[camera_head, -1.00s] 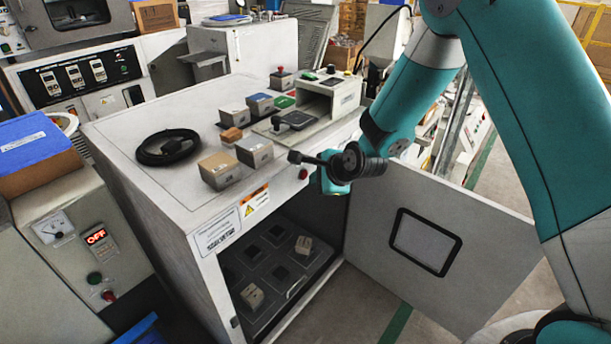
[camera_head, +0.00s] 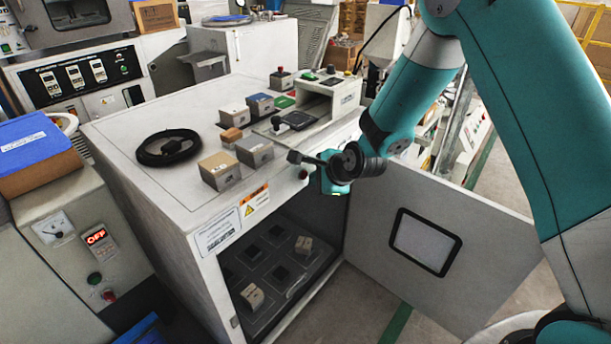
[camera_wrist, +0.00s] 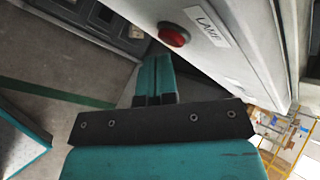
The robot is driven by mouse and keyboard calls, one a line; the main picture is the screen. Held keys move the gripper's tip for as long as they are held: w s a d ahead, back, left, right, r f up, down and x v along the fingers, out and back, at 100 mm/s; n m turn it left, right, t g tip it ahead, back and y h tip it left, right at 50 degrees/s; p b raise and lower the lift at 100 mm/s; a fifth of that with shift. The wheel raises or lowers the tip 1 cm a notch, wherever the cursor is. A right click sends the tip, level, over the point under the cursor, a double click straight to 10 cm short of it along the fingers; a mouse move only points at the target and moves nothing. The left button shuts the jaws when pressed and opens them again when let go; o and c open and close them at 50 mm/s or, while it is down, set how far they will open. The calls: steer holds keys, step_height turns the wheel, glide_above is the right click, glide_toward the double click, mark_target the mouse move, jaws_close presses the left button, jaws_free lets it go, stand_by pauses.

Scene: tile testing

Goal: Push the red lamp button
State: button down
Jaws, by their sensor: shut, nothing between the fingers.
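The red lamp button (camera_wrist: 174,34) is a round red knob in a metal ring on the white cabinet's front face. The "LAMP" label (camera_wrist: 207,26) is right of it in the wrist view. In the head view the button (camera_head: 303,172) is a small dark red spot under the cabinet's top edge. My gripper (camera_wrist: 154,58) is shut and empty, its teal fingers side by side. In the wrist view the fingertips show just below and left of the button, apart from it in the picture. In the head view my gripper (camera_head: 334,184) is right of the button, partly hidden by my wrist.
The white cabinet (camera_head: 190,190) has its door (camera_head: 375,255) open to the right, below my arm. Several tile blocks, a black cable coil (camera_head: 168,148) and a test device (camera_head: 330,98) stand on top. A control box (camera_head: 60,240) reading OFF stands at the left.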

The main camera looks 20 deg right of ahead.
steer(key=shift+w+a, duration=0.25)
steer(key=shift+w, duration=0.1)
steer(key=shift+s+d, duration=0.25)
steer(key=shift+s, duration=0.15)
stand_by(0.3)
steer(key=s+d, duration=0.3)
steer(key=s, duration=0.2)
steer(key=shift+d, duration=0.3)
steer(key=shift+w, duration=0.1)
